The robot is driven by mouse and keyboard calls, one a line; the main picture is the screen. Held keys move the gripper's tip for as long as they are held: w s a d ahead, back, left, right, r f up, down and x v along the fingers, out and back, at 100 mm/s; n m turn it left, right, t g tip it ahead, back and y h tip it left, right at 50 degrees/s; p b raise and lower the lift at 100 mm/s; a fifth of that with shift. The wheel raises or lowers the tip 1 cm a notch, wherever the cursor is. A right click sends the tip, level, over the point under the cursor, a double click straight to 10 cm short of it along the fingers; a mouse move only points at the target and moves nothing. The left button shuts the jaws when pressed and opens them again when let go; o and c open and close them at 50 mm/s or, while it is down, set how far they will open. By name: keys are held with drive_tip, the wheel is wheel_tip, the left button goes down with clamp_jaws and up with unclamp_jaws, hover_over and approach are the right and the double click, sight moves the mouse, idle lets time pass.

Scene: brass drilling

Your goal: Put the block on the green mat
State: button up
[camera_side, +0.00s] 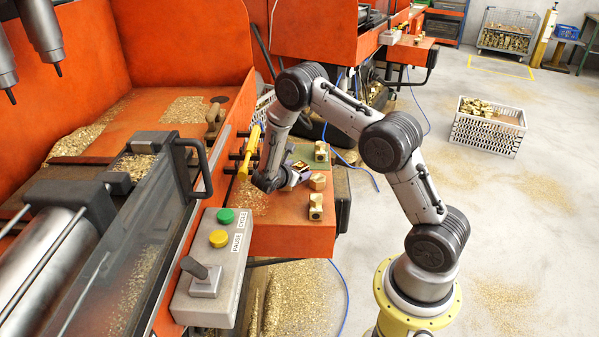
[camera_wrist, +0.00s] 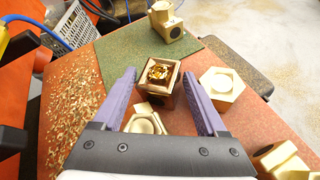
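A square brass block (camera_wrist: 160,78) with a round, amber-looking recess lies between the purple fingers of my gripper (camera_wrist: 158,78) in the wrist view. A gap shows on each side of it, so the fingers look open around it. The green mat (camera_wrist: 112,58) lies behind it. The block overlaps the mat's near edge in the picture; I cannot tell whether it touches the mat. In the side view my gripper (camera_side: 292,178) is low over the orange table beside the mat (camera_side: 301,150), and largely hides this block.
Another brass piece (camera_wrist: 166,22) stands on the mat's far part. Brass chips (camera_wrist: 68,112) cover the table's left. A control box (camera_side: 216,262) stands in front.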

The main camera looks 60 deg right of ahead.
clamp_jaws()
drive_tip(key=shift+s, duration=0.1)
idle(0.4)
